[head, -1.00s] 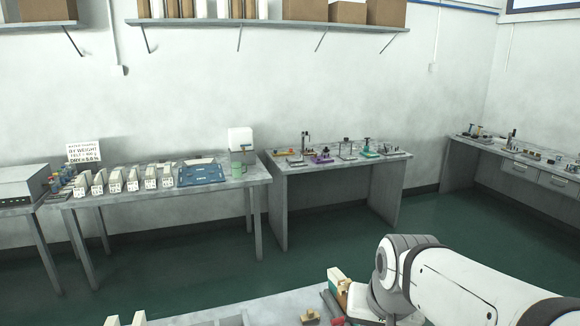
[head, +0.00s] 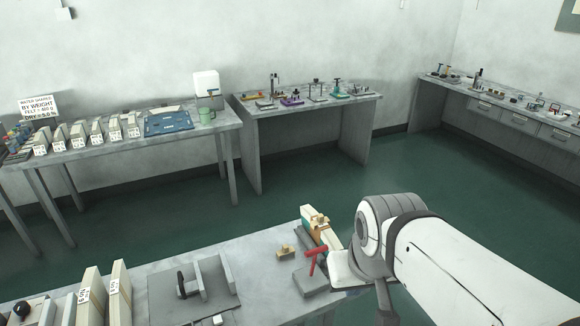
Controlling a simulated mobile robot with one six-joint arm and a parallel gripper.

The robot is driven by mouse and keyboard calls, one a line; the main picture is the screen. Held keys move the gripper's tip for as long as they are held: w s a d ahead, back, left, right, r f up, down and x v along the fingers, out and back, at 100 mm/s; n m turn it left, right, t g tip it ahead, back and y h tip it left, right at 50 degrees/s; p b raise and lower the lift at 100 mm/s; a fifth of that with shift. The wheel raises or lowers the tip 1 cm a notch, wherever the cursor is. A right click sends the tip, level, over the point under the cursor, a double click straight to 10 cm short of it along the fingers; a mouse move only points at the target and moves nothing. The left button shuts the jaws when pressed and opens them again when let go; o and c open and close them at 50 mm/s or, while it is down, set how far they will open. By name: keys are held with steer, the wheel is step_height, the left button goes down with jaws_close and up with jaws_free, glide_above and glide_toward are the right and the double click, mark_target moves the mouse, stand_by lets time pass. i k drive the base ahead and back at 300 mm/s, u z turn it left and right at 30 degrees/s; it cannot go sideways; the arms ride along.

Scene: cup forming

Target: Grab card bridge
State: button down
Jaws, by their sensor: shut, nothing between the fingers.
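I cannot tell for certain which thing is the card bridge. A small tan block with a raised middle (head: 286,252) lies on the near bench (head: 262,262). Behind and right of it stands a longer block in cream, tan and teal (head: 318,226). A red-handled tool (head: 315,262) sits on a grey block (head: 311,280) just in front. My arm reaches in from the right and covers part of the bench beside these things. My gripper does not show.
Beyond a green floor (head: 270,205), a left table (head: 150,141), a middle table (head: 300,110) and a right bench (head: 500,104) carry small items.

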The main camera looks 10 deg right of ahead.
mark_target(321, 219)
steer(key=z, duration=0.8)
steer(key=k, duration=1.25)
steer(key=z, duration=0.95)
steer(key=i, duration=2.1)
steer(key=u, duration=1.15)
steer(key=i, duration=1.1)
steer(key=u, duration=0.9)
steer(key=i, duration=0.4)
steer(key=u, duration=0.4)
steer(key=k, duration=0.6)
